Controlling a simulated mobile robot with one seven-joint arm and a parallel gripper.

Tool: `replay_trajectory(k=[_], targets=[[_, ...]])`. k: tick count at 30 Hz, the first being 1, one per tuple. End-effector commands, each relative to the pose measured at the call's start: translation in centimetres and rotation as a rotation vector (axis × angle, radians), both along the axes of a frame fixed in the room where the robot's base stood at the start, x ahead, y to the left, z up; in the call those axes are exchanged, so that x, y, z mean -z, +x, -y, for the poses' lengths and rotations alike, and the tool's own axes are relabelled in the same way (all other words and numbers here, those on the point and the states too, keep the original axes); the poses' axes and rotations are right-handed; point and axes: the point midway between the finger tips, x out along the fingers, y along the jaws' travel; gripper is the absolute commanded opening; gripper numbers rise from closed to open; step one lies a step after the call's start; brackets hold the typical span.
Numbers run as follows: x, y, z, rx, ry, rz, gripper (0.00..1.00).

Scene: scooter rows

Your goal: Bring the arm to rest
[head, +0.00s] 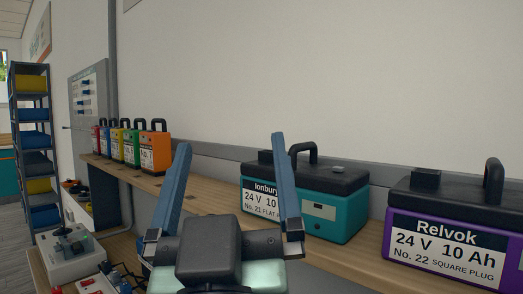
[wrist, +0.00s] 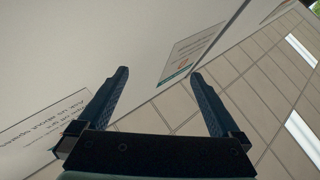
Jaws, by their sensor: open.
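My gripper (head: 229,166) is raised in front of the shelf in the head view, its two blue fingers spread wide and pointing up. Nothing is between the fingers. In the wrist view my gripper (wrist: 162,85) is also open and empty, with the wall (wrist: 70,45) and the tiled ceiling (wrist: 260,105) beyond it. In the head view its right finger overlaps part of a teal battery box.
A wooden shelf (head: 205,198) runs along the wall, bearing the teal box (head: 335,210), a purple box (head: 400,222) and several smaller coloured boxes (head: 155,152). A grey device (head: 68,255) stands lower left. A bin rack (head: 33,145) stands far left.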

Motion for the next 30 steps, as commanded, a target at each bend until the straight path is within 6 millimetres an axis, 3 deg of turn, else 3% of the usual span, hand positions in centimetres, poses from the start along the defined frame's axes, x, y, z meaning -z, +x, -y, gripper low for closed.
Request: replay_trajectory(k=[1,3,7,16,20,23,30], targets=[[-2.0,-1.8,1.4,-0.001,0.039,0.071,1.00],[-3.8,-3.6,2.5,-0.013,0.079,0.142,1.00],[-5.3,-5.3,3.3,-0.027,0.111,0.202,1.00],[-5.3,-5.4,3.3,-0.030,0.114,0.204,1.00],[-6.5,-5.3,3.3,-0.029,0.113,0.203,1.00],[-8.3,-5.3,3.3,-0.030,0.112,0.202,1.00],[-15.1,-5.3,3.3,-0.030,0.112,0.202,1.00]])
